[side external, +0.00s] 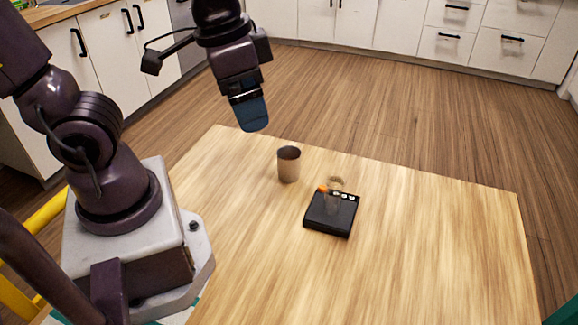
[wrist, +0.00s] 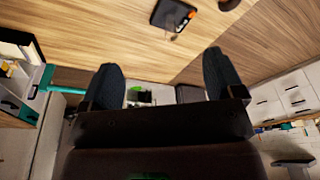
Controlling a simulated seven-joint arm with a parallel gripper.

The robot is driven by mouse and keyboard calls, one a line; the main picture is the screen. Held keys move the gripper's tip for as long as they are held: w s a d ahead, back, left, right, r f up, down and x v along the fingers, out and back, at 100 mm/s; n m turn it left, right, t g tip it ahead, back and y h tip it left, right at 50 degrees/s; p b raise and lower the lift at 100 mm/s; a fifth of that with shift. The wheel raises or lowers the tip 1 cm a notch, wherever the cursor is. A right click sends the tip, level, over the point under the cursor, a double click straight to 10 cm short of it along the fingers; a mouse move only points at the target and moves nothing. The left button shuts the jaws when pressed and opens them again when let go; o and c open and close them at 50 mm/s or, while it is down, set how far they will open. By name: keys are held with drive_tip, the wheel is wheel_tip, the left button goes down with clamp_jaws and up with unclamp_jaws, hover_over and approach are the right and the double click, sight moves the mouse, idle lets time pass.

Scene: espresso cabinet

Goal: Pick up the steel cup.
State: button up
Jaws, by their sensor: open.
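The steel cup (side external: 289,164) stands upright on the wooden table (side external: 440,230), near its far edge in the side view. At the top edge of the wrist view a dark rounded shape (wrist: 229,4) is partly cut off; it is probably the cup. My gripper (side external: 252,122) hangs above and to the left of the cup, apart from it. In the wrist view its two blue fingers (wrist: 165,75) are spread wide with nothing held between them.
A flat black device (side external: 331,213) lies to the right of the cup, with an orange item and a small clear object at its far edge. The device also shows in the wrist view (wrist: 172,15). The table's right and front areas are clear. White cabinets (side external: 400,25) stand beyond.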

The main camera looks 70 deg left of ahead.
wheel_tip(320, 180, down, 10)
drive_tip(key=m+g+y, duration=0.4)
drive_tip(key=g, duration=0.1)
drive_tip(key=m+t+y, duration=0.4)
drive_tip(key=m+y, duration=0.8)
drive_tip(key=m, duration=0.1)
approach(289, 163)
drive_tip(key=s, duration=0.2)
drive_tip(key=s+a+f, duration=0.1)
drive_tip(key=s, duration=0.5)
drive_tip(key=shift+a+f, duration=0.15)
drive_tip(key=shift+a, duration=0.05)
drive_tip(key=w+m+t, duration=0.2)
drive_tip(key=t, duration=0.1)
drive_tip(key=w+f+m+t, duration=0.1)
drive_tip(key=w+t, duration=0.1)
drive_tip(key=shift+d+y, duration=0.3)
drive_tip(key=shift+d, duration=0.05)
drive_tip(key=shift+w+r+m, duration=0.15)
drive_tip(key=shift+w+m, duration=0.2)
drive_tip(key=shift+m, duration=0.05)
drive_tip(key=x, duration=0.7)
drive_tip(key=shift+w+a+r, duration=0.15)
drive_tip(key=shift+w+a, duration=0.05)
drive_tip(key=shift+a, duration=0.1)
drive_tip(key=x, duration=0.5)
drive_tip(key=shift+w+d, duration=0.1)
drive_tip(key=shift+w, duration=0.15)
drive_tip(key=shift+c, duration=0.2)
